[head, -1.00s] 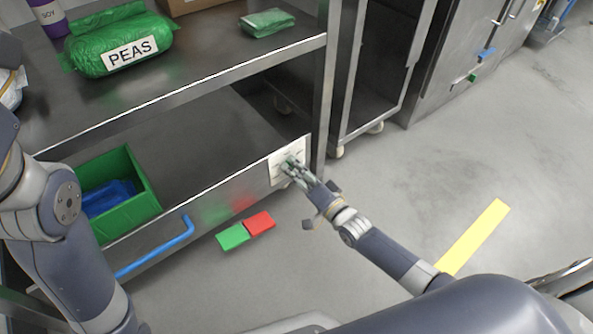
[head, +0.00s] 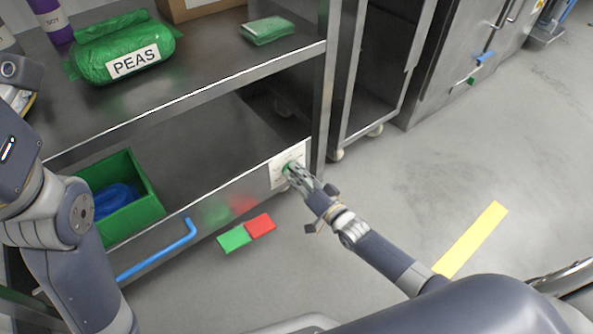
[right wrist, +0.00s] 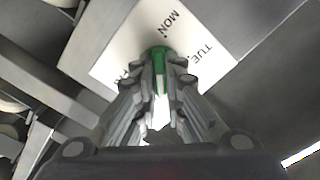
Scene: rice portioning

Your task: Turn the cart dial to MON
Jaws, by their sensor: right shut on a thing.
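The white dial plate (head: 275,172) is on the front edge of the cart's lower shelf, near the right post. The green dial (head: 287,169) sits on it, partly covered by my right gripper (head: 292,170). In the right wrist view the green dial (right wrist: 157,56) is between the fingers of my right gripper (right wrist: 166,62), which is shut on it. The plate (right wrist: 125,52) shows MON above and right of the dial, TUE to the right, and a partly hidden label at left. I cannot tell which label the dial points to. My left arm is at the left edge; its fingers are not visible.
The cart's upper shelf (head: 200,75) holds a green PEAS bag (head: 120,48) and a green packet (head: 268,30). A green bin (head: 150,205) with blue contents stands on the lower shelf. A blue handle (head: 160,250) juts from the front. Open floor lies to the right.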

